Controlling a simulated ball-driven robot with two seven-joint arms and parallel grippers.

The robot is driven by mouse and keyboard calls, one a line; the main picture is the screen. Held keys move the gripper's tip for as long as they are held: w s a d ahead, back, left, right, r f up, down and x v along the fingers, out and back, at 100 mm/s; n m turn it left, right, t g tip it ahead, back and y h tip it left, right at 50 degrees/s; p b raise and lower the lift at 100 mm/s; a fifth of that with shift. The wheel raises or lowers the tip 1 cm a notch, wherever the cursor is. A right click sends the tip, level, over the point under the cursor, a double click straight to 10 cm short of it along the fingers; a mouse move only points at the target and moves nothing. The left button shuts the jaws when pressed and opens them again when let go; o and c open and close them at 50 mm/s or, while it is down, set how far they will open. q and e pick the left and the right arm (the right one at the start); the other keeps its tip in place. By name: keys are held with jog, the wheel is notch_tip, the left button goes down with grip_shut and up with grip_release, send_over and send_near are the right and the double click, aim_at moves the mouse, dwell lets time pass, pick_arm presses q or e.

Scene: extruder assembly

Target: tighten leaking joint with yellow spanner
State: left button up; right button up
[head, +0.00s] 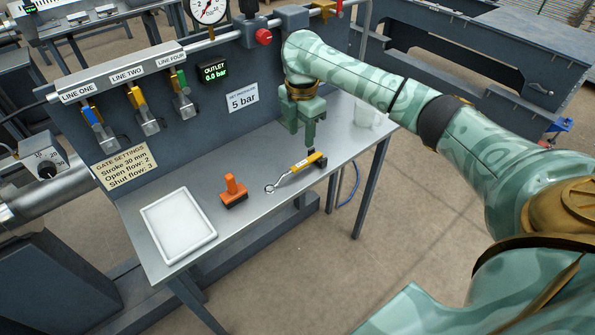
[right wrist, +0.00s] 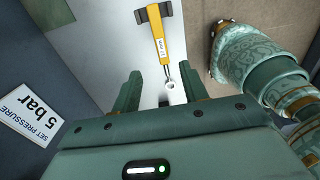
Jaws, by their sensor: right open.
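The yellow spanner (head: 302,165) lies on the steel bench with its yellow handle at a black holder and its silver ring end (head: 270,188) toward the left. In the right wrist view the spanner (right wrist: 167,45) shows beyond the fingers, its ring end nearest me. My right gripper (head: 312,143) points down above the handle, open and empty. Its fingers (right wrist: 161,82) stand apart in the right wrist view; the height gap to the spanner is hard to judge. My left gripper is not in view. I cannot tell which joint leaks.
A white tray (head: 178,226) and an orange-handled tool (head: 233,190) stand on the bench (head: 255,215) left of the spanner. Behind rises a dark panel with valves, a pressure gauge (head: 208,10), a red knob (head: 264,37) and an outlet display (head: 214,72) reading 0.0 bar. A clear cup (head: 366,112) stands right.

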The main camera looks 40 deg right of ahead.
jog(key=b, duration=0.2)
send_over(300, 164)
jog(key=f, duration=0.4)
jog(key=shift+w+d+f, duration=0.15)
jog(key=shift+d+f, duration=0.1)
jog(key=shift+f, duration=0.05)
jog(key=f+b, duration=0.1)
jog(key=f, duration=0.1)
jog(key=f+b, duration=0.2)
jog(key=f, duration=0.1)
jog(key=shift+a+f, duration=0.25)
jog(key=shift+f, duration=0.05)
jog(key=shift+r, duration=0.25)
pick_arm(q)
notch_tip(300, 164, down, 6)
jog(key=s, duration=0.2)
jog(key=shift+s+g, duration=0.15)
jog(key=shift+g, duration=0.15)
pick_arm(e)
jog(key=shift+s, duration=0.2)
grip_shut()
